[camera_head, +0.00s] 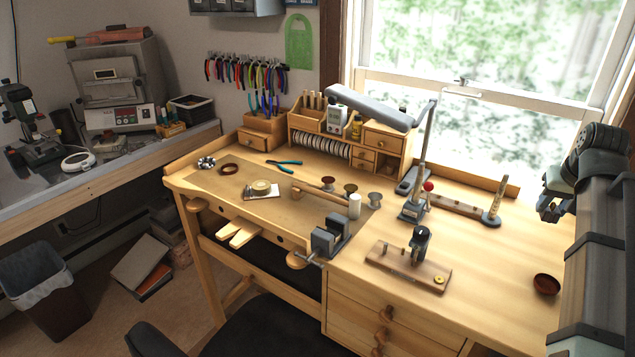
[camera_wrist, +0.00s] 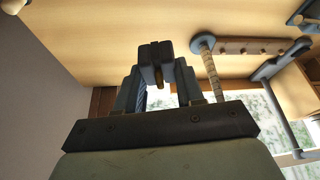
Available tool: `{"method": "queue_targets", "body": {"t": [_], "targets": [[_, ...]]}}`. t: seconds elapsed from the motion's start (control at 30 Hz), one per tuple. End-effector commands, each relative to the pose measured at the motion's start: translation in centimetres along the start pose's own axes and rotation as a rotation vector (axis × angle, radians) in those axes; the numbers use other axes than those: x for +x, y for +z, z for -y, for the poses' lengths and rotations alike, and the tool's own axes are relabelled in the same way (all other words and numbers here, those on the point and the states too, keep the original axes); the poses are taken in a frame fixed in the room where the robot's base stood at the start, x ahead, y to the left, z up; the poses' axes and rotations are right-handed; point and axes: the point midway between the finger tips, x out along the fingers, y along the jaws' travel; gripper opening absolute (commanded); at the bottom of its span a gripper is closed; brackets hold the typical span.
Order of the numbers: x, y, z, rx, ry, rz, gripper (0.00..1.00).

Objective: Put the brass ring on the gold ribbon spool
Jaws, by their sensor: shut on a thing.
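My gripper (camera_head: 546,210) is at the right of the head view, raised above the right part of the bench. In the wrist view its dark fingertips (camera_wrist: 156,52) are closed together, with a small brass-coloured piece (camera_wrist: 158,79) showing between them. This is probably the brass ring, but its full shape is hidden by the fingers. Three small spools stand on the bench mat in the head view: a reddish one (camera_head: 328,183), a gold-brown one (camera_head: 350,189), which looks like the gold ribbon spool, and a greyish one (camera_head: 375,199). The gripper is far to the right of them.
A lamp (camera_head: 413,207) and a mandrel (camera_head: 494,204) stand between the spools and my gripper. A white cylinder (camera_head: 354,206) and a vise (camera_head: 330,236) are near the spools. A wooden stand (camera_head: 408,268) and brown bowl (camera_head: 546,284) sit in front. The right benchtop is mostly clear.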

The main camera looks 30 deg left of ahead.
Motion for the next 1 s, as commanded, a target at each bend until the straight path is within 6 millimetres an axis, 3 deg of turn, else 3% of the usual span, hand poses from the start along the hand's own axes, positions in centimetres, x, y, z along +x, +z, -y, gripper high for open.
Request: {"method": "queue_targets", "body": {"t": [0.4,0.6,0.77,1.0], "targets": [[-11.6,-5.2,0.0,0.000,0.000,-0.005,0.09],[-15.8,-6.8,0.0,0.000,0.000,-0.003,0.09],[-18.6,-7.9,0.0,0.000,0.000,-0.003,0.09],[-17.4,-9.9,4.8,-0.099,-0.039,0.004,0.09]]}}
